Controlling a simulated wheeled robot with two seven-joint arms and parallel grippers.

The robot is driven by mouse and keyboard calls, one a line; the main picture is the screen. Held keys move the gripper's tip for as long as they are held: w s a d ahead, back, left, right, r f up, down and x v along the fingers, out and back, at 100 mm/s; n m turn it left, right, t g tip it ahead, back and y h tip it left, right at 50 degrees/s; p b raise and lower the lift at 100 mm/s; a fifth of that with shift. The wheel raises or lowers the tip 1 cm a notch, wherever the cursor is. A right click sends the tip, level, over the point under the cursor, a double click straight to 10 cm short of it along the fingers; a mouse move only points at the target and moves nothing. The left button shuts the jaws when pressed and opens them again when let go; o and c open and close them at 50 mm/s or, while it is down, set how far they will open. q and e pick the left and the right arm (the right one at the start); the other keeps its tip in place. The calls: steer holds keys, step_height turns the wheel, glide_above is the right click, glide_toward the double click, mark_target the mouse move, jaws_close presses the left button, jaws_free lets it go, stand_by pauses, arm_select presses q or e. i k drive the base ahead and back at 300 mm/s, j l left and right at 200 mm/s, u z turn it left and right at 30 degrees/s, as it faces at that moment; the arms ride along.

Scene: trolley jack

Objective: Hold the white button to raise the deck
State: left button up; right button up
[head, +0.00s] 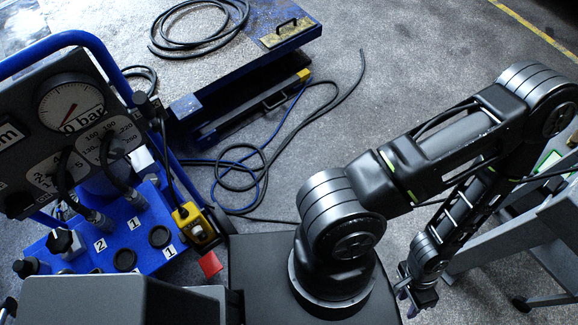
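A yellow control box (196,228) with small buttons hangs at the right side of the blue hydraulic console (150,220). A small pale spot shows near its top left, but it is too small to tell surely as the white button. The blue lift deck (235,75) lies low on the floor at the upper middle, with a yellow patch and a black handle at its far end. My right gripper is out of view.
A pressure gauge (72,103) sits on the console's tilted panel. Black and blue hoses (245,178) loop over the floor between console and deck. The middle floor is otherwise clear.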

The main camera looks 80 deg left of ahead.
mark_target(196, 230)
steer(key=l+u, duration=0.3)
steer(key=j+u, duration=0.1)
steer(key=u, duration=3.7)
steer(key=j, duration=0.1)
